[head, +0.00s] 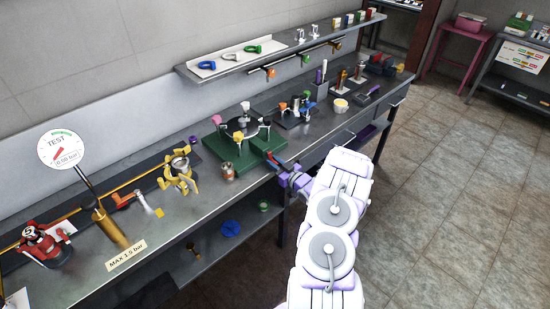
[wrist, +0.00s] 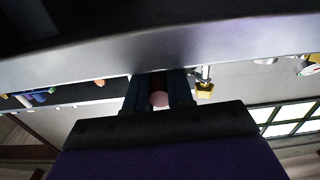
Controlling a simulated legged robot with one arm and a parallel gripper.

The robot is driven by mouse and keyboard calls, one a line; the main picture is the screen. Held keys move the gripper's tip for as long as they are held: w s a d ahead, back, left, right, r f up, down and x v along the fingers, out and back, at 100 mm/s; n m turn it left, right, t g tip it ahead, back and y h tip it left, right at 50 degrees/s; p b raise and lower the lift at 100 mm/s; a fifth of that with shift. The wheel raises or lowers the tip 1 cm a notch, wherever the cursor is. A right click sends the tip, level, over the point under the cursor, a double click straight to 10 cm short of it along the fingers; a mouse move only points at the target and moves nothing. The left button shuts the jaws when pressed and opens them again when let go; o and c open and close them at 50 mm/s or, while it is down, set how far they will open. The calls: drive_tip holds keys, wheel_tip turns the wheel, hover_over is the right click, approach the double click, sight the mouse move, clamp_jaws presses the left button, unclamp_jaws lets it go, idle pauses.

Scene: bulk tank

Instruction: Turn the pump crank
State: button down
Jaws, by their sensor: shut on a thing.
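A green base (head: 238,150) stands on the workbench, with a dark round top and several coloured knobs. My gripper (head: 279,168) is at its front right corner, by the bench edge. A small red and dark part shows there, mostly hidden by my gripper. In the wrist view my fingers (wrist: 160,90) are closed around a dark reddish handle with a round pinkish end (wrist: 159,99), which looks like the crank handle. The rest of the crank is hidden. A round TEST gauge (head: 62,149) on the left reads 0.00 bar, above a brass cylinder (head: 115,228).
A yellow clamp-like fitting (head: 178,171) and a small jar (head: 228,172) stand left of the green base. A red device (head: 42,246) is at the far left. A wall shelf (head: 290,50) hangs behind. The floor (head: 450,190) at right is clear.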

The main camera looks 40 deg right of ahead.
drive_tip(key=shift+a+r+m+p, duration=0.1)
drive_tip(key=shift+r+m+p, duration=0.1)
drive_tip(key=shift+m+p, duration=0.75)
drive_tip(key=shift+m+b, duration=0.25)
drive_tip(key=shift+b, duration=0.05)
drive_tip(key=c, duration=1.3)
unclamp_jaws()
drive_tip(key=shift+c, duration=0.2)
drive_tip(key=o, duration=0.3)
drive_tip(key=shift+f, duration=0.2)
drive_tip(key=shift+s, duration=0.2)
drive_tip(key=s+p, duration=0.1)
drive_tip(key=s, duration=0.4)
drive_tip(key=s+d+p, duration=0.1)
drive_tip(key=s, duration=0.5)
drive_tip(key=s+p, duration=0.1)
drive_tip(key=s, duration=0.5)
drive_tip(key=shift+d+f, duration=0.1)
drive_tip(key=shift+d, duration=0.2)
